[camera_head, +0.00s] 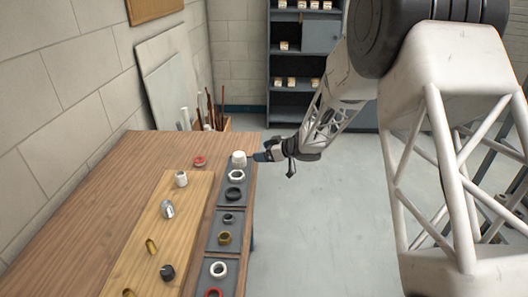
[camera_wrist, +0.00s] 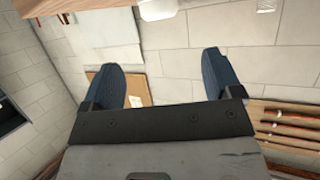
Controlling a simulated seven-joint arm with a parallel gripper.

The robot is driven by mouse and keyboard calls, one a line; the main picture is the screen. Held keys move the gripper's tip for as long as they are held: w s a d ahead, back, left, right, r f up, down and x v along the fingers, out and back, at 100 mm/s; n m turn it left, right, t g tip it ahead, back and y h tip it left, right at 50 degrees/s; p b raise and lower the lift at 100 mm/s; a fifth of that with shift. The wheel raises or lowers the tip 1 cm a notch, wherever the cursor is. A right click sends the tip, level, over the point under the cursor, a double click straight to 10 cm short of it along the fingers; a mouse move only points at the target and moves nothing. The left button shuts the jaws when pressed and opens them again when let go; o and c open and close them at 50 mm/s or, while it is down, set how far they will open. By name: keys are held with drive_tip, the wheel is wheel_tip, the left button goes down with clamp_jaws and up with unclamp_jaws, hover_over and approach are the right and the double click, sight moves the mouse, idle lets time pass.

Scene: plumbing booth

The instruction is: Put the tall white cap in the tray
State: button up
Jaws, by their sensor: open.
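A white cap (camera_head: 239,158) is at the far end of the grey tray (camera_head: 207,270), beyond a white ring; I cannot tell if it touches the tray floor. My gripper (camera_head: 258,157) is just right of this cap, pointing left at about its height. In the wrist view my gripper (camera_wrist: 162,64) has its two blue fingers spread with nothing between them. A white object (camera_wrist: 157,9), perhaps the cap, shows past the fingertips at the top edge. Another white cylindrical piece (camera_head: 181,179) stands on the wooden board (camera_head: 140,255).
The tray also holds a white ring (camera_head: 236,176), black rings (camera_head: 233,193), a brass ring (camera_head: 224,238) and a red ring (camera_head: 213,292). A grey metal fitting (camera_head: 167,209), a black cap (camera_head: 167,272) and brass pieces lie on the board. A red piece (camera_head: 199,161) is on the table.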

drive_tip(key=shift+r, duration=0.15)
drive_tip(key=s+d+r+m+t+h, duration=0.3)
drive_tip(key=d+r+m+t+h, duration=0.25)
drive_tip(key=d+r, duration=0.6)
drive_tip(key=s+d+r+m+h, duration=0.4)
drive_tip(key=s+d+r+h, duration=0.35)
drive_tip(key=s, duration=0.45)
drive_tip(key=s+d+m+g, duration=0.1)
drive_tip(key=s+g, duration=0.3)
drive_tip(key=s, duration=1.4)
drive_tip(key=s+d+f+m+g, duration=0.1)
drive_tip(key=s+d+m+g, duration=0.1)
drive_tip(key=s, duration=1.6)
drive_tip(key=shift+s+d+m+g, duration=0.15)
drive_tip(key=shift+s+m+g, duration=0.35)
drive_tip(key=shift+g, duration=0.65)
